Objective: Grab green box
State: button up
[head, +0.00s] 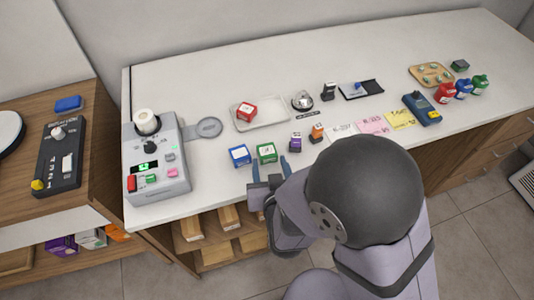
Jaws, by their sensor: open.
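A small green box (266,153) with a white top stands on the white counter near its front edge. A similar blue box (239,155) stands just to its left, apart from it. My gripper (270,169) is at the counter's front edge, just in front of the green box. Its two fingers are spread and point toward the box, with nothing seen between them. Whether a finger touches the box cannot be told. My arm hides part of the counter front to the right.
A tray (275,121) with a red box (247,111) lies behind. A grey machine (156,160) stands left. Purple (296,142) and orange bottles (317,133) stand close to the right. A darker green item (460,66) sits far right.

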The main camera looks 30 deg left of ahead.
aim_at(268, 158)
jog(key=shift+p+x, duration=0.35)
jog(key=shift+x, duration=2.05)
jog(key=c, duration=0.8)
